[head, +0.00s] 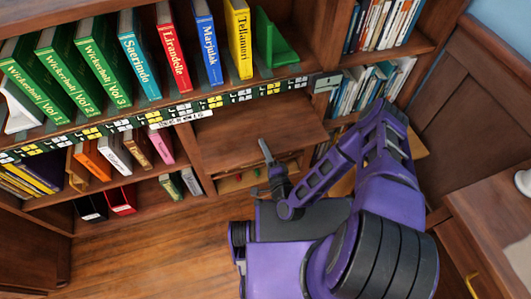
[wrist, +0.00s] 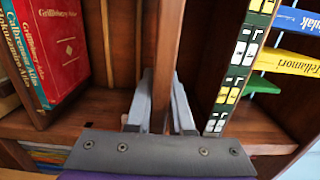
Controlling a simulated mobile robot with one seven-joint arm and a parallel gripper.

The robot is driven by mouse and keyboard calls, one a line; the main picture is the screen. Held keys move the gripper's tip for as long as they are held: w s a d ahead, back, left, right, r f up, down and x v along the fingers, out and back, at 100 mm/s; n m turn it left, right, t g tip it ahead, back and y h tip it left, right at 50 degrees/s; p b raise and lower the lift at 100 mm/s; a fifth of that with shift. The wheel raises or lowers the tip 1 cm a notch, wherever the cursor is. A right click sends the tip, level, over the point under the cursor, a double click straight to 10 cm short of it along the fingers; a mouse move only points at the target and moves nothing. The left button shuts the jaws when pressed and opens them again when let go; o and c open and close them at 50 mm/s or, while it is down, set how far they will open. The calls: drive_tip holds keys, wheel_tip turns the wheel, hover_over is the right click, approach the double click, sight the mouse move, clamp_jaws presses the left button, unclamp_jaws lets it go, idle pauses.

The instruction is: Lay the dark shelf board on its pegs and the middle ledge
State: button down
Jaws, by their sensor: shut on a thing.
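The dark shelf board (head: 250,128) lies roughly flat inside the bay below the labelled shelf in the head view. Its front edge runs nearly parallel to the shelf above. My gripper (head: 267,152) is at this front edge, with one finger over the top face. In the wrist view the board (wrist: 162,45) appears edge-on between the two grey fingers, and my gripper (wrist: 161,105) is shut on it. The pegs and the middle ledge cannot be made out. I cannot tell whether the board rests on anything.
The shelf above carries upright books and a green bookend (head: 276,45), with a label strip (head: 216,102) along its edge. Books such as the pink one (head: 161,146) stand left of the bay. Small coloured items (head: 238,178) lie beneath the board. A desk (head: 490,220) stands at right.

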sight(252, 115)
drive_tip(key=shift+d+b+x, duration=0.2)
drive_tip(key=shift+b+x, duration=0.5)
drive_tip(key=shift+x, duration=2.9)
drive_tip(key=shift+d+b+x, duration=0.15)
drive_tip(key=shift+b+x, duration=0.5)
drive_tip(key=shift+x, duration=2.9)
drive_tip(key=shift+w+f, duration=0.15)
drive_tip(key=shift+f, duration=1.1)
drive_tip(key=shift+w+f, duration=0.2)
drive_tip(key=shift+f, duration=1.1)
drive_tip(key=c, duration=0.8)
unclamp_jaws()
drive_tip(key=shift+o, duration=0.4)
drive_tip(key=v, duration=0.7)
drive_tip(key=shift+s, duration=0.3)
drive_tip(key=shift+d+f, duration=0.1)
